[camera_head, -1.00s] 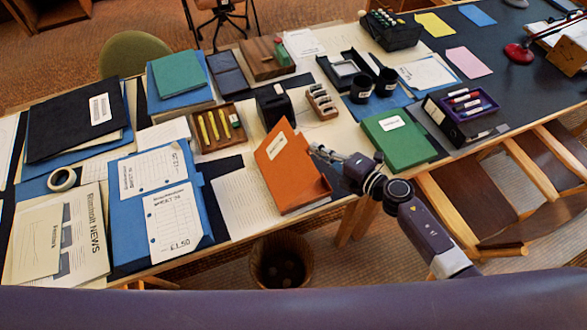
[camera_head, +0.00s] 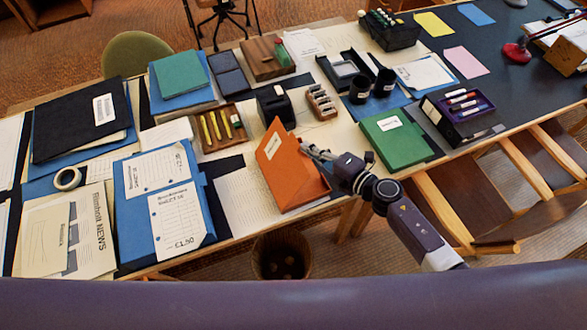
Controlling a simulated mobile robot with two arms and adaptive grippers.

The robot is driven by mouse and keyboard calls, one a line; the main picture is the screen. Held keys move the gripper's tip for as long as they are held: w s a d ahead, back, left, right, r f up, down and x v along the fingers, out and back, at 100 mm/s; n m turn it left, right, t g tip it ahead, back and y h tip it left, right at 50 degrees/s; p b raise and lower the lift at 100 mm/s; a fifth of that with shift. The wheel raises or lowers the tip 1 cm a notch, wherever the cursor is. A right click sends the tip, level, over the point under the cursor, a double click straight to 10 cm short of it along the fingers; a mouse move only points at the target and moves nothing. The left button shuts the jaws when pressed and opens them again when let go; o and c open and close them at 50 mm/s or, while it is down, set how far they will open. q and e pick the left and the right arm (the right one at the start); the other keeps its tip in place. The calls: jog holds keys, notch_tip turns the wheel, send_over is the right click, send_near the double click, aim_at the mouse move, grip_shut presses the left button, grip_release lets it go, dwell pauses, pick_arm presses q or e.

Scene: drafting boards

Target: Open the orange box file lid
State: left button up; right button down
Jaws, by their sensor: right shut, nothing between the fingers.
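The orange box file (camera_head: 300,183) lies near the front edge of the table, left of the green box file. Its lid (camera_head: 270,158) is partly open and stands tilted up steeply, with a white label on its outer face, which faces left. My right gripper (camera_head: 309,151) is shut and empty at the right side of the raised lid, by its inner face. It looks close to or against the lid; I cannot tell if they touch. My left gripper is not in view.
The green box file (camera_head: 398,138) lies right of my right arm. Blue folders with papers (camera_head: 165,205) lie left of the orange file. A black tape dispenser (camera_head: 275,104) and a wooden stamp rack (camera_head: 321,102) stand behind it. A bin (camera_head: 281,255) is below the table edge.

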aim_at(298, 155)
jog(key=shift+a+r, duration=0.1)
jog(key=shift+a, duration=0.05)
jog(key=a+p, duration=0.1)
jog(key=s+a+r+p, duration=0.1)
jog(key=shift+a+r, duration=0.25)
jog(key=shift+a, duration=0.05)
dwell(0.5)
jog(key=shift+p, duration=0.3)
jog(key=shift+s+a+r+p, duration=0.15)
jog(key=shift+a+r+p, duration=0.1)
jog(key=shift+a, duration=0.2)
jog(key=shift+s+a+r+p, duration=0.1)
jog(key=shift+s+a+p, duration=0.15)
jog(key=shift+a, duration=0.15)
jog(key=shift+s+a+r+p, duration=0.1)
jog(key=shift+a+r+p, duration=0.15)
jog(key=shift+a, duration=0.4)
